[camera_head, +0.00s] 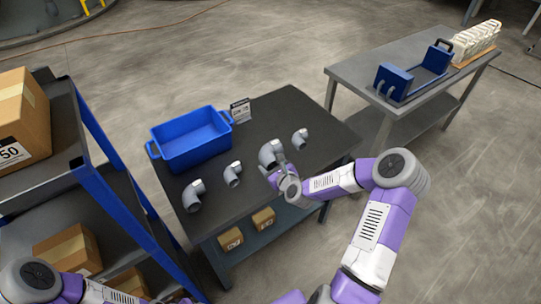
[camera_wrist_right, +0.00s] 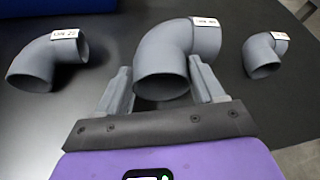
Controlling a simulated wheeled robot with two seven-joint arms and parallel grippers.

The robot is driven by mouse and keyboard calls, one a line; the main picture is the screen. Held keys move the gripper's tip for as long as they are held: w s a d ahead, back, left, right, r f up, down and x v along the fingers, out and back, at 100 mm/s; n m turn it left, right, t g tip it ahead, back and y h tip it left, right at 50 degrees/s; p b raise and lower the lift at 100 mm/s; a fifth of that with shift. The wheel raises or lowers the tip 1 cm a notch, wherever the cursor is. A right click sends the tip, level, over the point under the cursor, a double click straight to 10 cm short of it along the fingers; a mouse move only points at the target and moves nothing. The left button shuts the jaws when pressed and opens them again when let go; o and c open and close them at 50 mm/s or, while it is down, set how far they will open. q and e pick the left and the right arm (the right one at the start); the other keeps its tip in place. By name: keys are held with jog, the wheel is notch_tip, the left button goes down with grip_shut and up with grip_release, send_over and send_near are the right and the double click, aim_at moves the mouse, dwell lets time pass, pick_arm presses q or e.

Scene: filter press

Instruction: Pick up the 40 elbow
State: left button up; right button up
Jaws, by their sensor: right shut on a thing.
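Several grey pipe elbows stand in a row on the dark table. My right gripper (camera_head: 279,168) is at the third elbow from the left (camera_head: 267,153). In the right wrist view this large elbow (camera_wrist_right: 165,60) sits between the two fingers of the gripper (camera_wrist_right: 158,84), which is shut on it. Its white label is at the top, too small to read surely. A second elbow (camera_wrist_right: 45,62) lies to its left and a smaller elbow (camera_wrist_right: 264,55) to its right, both apart from the fingers. The elbow appears to rest on the table. My left gripper is out of view.
A blue bin (camera_head: 190,139) with a small sign (camera_head: 240,111) beside it stands at the table's back left. Two more elbows, one large (camera_head: 193,195) and one small (camera_head: 232,174), stand nearer the front left. A shelf with boxes is at left; a second table (camera_head: 412,60) is at right.

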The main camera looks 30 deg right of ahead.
jog(key=c, duration=0.3)
jog(key=shift+r, duration=0.1)
